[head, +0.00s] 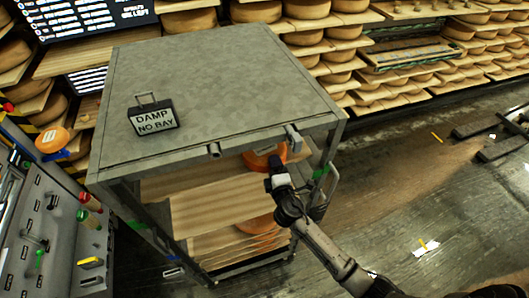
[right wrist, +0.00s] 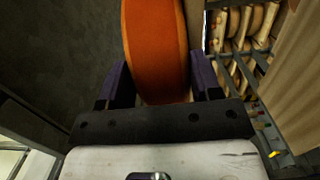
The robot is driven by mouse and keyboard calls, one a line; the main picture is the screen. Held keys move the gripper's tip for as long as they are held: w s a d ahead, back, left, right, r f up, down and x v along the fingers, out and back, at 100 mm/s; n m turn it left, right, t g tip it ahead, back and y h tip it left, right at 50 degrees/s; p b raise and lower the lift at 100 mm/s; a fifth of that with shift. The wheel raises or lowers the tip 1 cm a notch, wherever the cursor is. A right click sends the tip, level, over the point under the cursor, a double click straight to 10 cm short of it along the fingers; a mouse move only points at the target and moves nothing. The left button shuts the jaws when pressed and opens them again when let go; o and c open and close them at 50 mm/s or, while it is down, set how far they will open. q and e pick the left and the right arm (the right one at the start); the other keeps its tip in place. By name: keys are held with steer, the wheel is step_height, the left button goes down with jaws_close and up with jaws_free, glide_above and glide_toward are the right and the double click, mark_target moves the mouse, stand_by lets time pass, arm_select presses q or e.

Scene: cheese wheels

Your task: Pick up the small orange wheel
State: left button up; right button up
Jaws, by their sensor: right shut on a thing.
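An orange wheel (head: 262,158) shows under the top of the metal rack, partly hidden by the rack's top edge and my right gripper (head: 277,166). In the right wrist view, an orange wheel (right wrist: 155,45) stands edge-on between the purple fingers of the right gripper (right wrist: 160,78), which is shut on it. A second orange wheel (head: 258,226) lies on a lower wooden shelf, partly hidden by the shelf above and my right arm. My left gripper is out of view.
The metal rack (head: 220,75) has a flat top with a sign (head: 154,118) reading "DAMP NO BAY". Wooden shelves (head: 200,205) lie below it. A control panel (head: 40,215) stands at left, with an orange round thing (head: 52,140) behind it. The floor at right is largely open.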

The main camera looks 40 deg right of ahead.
steer(key=c, duration=0.6)
steer(key=shift+r, duration=0.15)
steer(key=shift+c, duration=0.4)
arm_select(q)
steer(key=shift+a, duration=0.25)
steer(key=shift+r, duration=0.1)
